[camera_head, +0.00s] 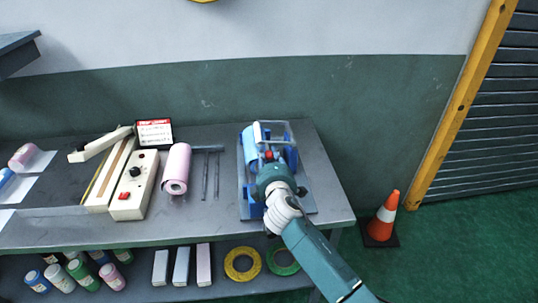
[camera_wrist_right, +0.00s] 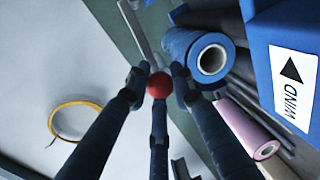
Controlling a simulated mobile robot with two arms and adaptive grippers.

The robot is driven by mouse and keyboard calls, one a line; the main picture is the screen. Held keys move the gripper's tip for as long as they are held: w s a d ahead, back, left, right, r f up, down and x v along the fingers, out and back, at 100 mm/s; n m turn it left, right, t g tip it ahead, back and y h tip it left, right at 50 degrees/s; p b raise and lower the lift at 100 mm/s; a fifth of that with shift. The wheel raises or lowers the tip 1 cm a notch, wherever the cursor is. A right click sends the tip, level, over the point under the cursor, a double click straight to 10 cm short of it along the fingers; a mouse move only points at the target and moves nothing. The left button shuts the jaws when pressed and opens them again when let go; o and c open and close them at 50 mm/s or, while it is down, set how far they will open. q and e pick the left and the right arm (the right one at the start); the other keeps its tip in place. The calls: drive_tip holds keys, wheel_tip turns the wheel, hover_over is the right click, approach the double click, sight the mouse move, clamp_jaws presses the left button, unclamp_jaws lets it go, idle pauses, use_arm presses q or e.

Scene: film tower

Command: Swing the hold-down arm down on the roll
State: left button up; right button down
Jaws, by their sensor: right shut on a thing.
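A film tower (camera_head: 309,200) with blue parts stands at the right end of the grey table. A blue roll (camera_head: 249,148) is on its left side; in the right wrist view the roll (camera_wrist_right: 183,43) shows its pale core end. The hold-down arm shows as a pale metal bar (camera_wrist_right: 136,30) with a red ball knob (camera_wrist_right: 159,85). My right gripper (camera_head: 268,161) reaches over the tower, and its fingers (camera_wrist_right: 159,80) are closed around the knob. The bar looks raised beside the roll; contact between them cannot be made out. My left gripper is not in view.
A pink roll (camera_head: 176,169), dark metal tools (camera_head: 206,172) and a cream sealer (camera_head: 134,185) lie left of the tower. A blue block with a WIND label (camera_wrist_right: 294,88) is close by. A yellow ring (camera_head: 242,264) is on the lower shelf. An orange cone (camera_head: 383,217) stands right of the table.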

drive_tip(key=c, duration=1.5)
unclamp_jaws()
drive_tip(key=s, duration=0.4)
drive_tip(key=s+r, duration=0.1)
drive_tip(key=s, duration=0.3)
drive_tip(key=s+r, duration=0.1)
drive_tip(key=s, duration=0.2)
drive_tip(key=shift+s+d, duration=0.3)
drive_tip(key=shift+s, duration=0.1)
drive_tip(key=shift+f, duration=0.1)
